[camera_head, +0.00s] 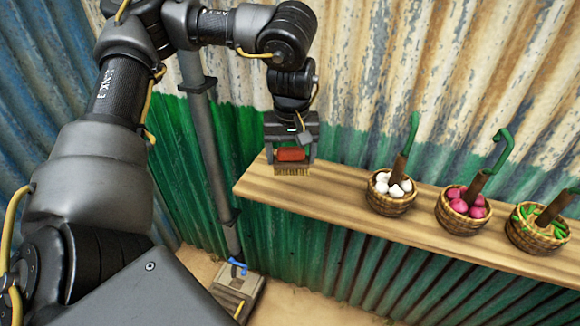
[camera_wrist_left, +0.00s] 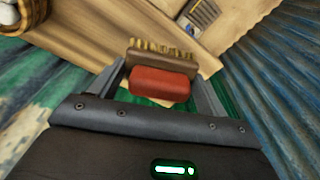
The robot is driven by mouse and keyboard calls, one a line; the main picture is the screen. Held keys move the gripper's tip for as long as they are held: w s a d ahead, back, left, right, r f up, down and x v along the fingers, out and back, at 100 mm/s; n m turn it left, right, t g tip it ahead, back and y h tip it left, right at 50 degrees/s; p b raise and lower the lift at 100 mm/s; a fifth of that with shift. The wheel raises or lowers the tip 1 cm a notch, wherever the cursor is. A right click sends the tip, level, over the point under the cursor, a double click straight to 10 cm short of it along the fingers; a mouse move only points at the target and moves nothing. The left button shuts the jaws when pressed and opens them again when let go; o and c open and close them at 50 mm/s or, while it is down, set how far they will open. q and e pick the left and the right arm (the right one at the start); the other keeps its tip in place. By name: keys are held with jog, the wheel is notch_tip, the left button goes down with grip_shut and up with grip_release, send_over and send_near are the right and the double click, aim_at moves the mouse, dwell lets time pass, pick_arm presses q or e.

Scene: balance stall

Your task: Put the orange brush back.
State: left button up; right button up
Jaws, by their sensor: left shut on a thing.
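The brush (camera_head: 292,155) has a red-orange grip, a brown block and pale bristles that point down in the head view. My left gripper (camera_head: 291,159) is shut on it, one finger at each end. The brush also shows between the fingers in the left wrist view (camera_wrist_left: 160,83). In the head view it overlaps the left end of the wooden shelf (camera_head: 330,205). I cannot tell whether the bristles touch the shelf or hang just above it. My right gripper is not in view.
Three wicker baskets stand along the shelf to the right: white bulbs (camera_head: 390,204), pink bulbs (camera_head: 458,218) and green pods (camera_head: 537,238). The shelf is bare between the brush and the first basket. A box (camera_head: 240,285) with a blue item sits low down. Corrugated walls stand behind.

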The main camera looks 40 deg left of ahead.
pick_arm(q)
jog(key=w+a+f, duration=0.2)
jog(key=f, duration=0.1)
jog(key=w+a+f+p, duration=0.1)
jog(key=f, duration=0.1)
jog(key=shift+w+a, duration=0.1)
jog(key=shift+w, duration=0.2)
jog(key=shift+w+a+f, duration=0.2)
jog(key=shift+w+f, duration=0.05)
jog(key=shift+f, duration=0.15)
jog(key=f, duration=0.3)
jog(key=shift+w+a+f+p, duration=0.2)
jog(key=shift+w+f+p, duration=0.05)
jog(key=shift+f+p, duration=0.1)
jog(key=shift+s, duration=0.1)
jog(key=o, duration=1.1)
jog(key=shift+o, duration=0.2)
